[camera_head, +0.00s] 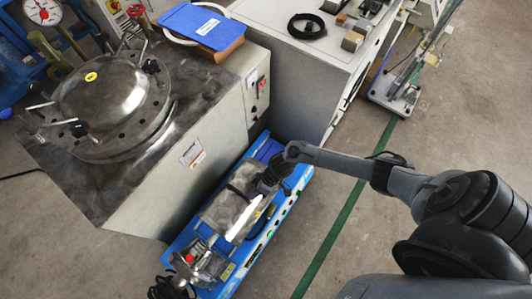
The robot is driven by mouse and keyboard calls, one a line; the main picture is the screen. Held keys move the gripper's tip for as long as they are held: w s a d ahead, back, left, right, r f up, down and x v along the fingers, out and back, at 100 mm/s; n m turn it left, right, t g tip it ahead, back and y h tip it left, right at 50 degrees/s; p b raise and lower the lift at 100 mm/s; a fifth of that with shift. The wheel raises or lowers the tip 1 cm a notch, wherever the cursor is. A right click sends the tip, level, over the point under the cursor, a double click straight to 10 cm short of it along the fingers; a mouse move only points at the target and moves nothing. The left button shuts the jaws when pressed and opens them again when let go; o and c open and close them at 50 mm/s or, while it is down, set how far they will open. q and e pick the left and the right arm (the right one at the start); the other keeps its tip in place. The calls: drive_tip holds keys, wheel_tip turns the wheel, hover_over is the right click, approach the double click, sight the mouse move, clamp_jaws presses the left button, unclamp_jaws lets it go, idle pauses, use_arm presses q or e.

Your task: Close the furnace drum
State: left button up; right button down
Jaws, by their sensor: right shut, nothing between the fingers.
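A grey, rounded drum-like body (224,210) sits on a long blue base unit (212,243) on the floor in the middle of the view; I take it for the furnace drum. A bright white strip (245,218) runs along its right side. I cannot tell how far its cover is open. My right gripper (265,187) is shut and empty at the upper right end of the drum, pointing down at it. It overlaps the drum's end, and I cannot tell whether it touches. My left gripper is not in view.
A steel-topped cabinet with a domed, clamped lid (100,88) stands at the left. A blue folder (202,25) lies on its back edge. A white bench (290,60) stands behind. The floor (385,225) right of the blue unit is open, crossed by a green line.

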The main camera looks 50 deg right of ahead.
drive_tip(key=shift+s+a+p, duration=0.25)
drive_tip(key=shift+a+p, duration=0.05)
drive_tip(key=shift+a, duration=1.1)
drive_tip(key=shift+f, duration=0.1)
